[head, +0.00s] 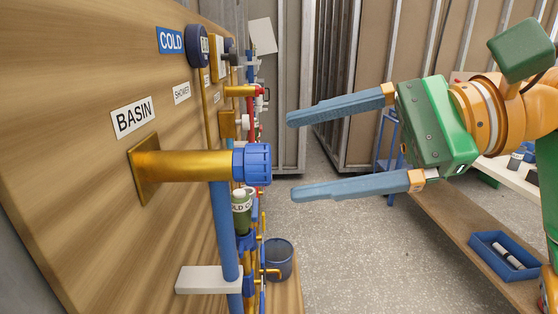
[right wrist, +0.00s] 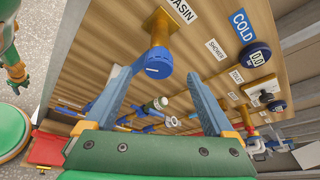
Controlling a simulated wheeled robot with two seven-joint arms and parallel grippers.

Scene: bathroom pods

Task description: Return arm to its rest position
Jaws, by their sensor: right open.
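My right gripper (head: 292,155) comes in from the right in the head view. Its two blue fingers are wide apart and nothing is between them. The fingertips point left at the basin outlet's blue cap (head: 252,164) and stand a little apart from it. The cap sits on the end of a brass pipe (head: 185,165) fixed to the wooden panel. In the right wrist view, the blue cap (right wrist: 159,62) shows between the open fingers, beyond their tips.
A white bracket (head: 208,280) juts out below. A blue tray (head: 504,256) lies on a bench at right. Floor between is clear.

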